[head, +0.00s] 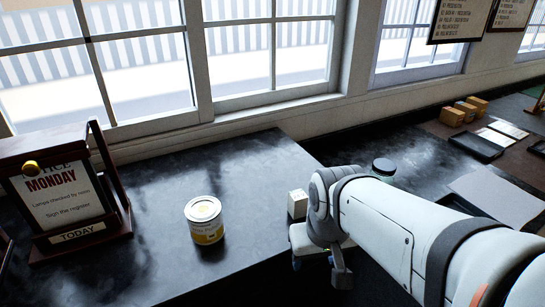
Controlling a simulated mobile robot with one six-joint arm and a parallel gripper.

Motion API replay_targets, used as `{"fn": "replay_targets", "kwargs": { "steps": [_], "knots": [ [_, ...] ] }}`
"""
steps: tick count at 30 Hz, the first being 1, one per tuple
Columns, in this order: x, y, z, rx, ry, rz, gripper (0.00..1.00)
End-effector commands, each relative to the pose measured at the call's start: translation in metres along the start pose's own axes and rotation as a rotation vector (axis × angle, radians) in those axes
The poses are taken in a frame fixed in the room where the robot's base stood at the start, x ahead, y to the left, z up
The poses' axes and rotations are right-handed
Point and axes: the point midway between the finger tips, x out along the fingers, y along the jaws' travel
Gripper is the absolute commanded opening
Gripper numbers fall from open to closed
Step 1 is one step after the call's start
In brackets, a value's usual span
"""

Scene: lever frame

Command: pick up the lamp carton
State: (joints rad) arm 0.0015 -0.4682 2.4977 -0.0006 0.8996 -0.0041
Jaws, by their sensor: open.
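A small white box (297,204), which looks like the lamp carton, stands upright near the right end of the nearer black counter. Its print is too small to read, and my arm is close beside its right side in the picture. My gripper (319,268) is below the box in the picture, pointing down past the counter's right edge. Its two fingers are apart and nothing shows between them. I cannot tell its exact distance from the box.
A paint tin (204,220) stands left of the box on the black counter (150,262). A notice stand (75,195) is at the far left. A dark-lidded jar (383,169), papers (497,196) and several cardboard boxes (465,110) lie rightward. Windows line the back.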

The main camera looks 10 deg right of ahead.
Motion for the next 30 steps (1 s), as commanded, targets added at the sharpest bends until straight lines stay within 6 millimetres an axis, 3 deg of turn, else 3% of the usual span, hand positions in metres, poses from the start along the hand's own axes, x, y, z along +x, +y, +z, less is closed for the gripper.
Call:
{"fn": "replay_targets", "kwargs": {
  "steps": [1,7,10,21,25,30],
  "knots": [
    [-0.028,0.0,-0.007,0.0,-0.004,0.0,0.56],
    [-0.071,-0.005,-0.026,-0.006,-0.026,-0.001,0.56],
    [-0.09,-0.005,-0.047,-0.03,-0.055,-0.002,0.56],
    [-0.074,-0.005,-0.131,-0.167,-0.177,-0.017,0.56],
    [-0.068,-0.005,-0.149,-0.198,-0.203,-0.022,0.56],
    [-0.058,-0.005,-0.154,-0.212,-0.215,-0.025,0.56]
  ]
}}
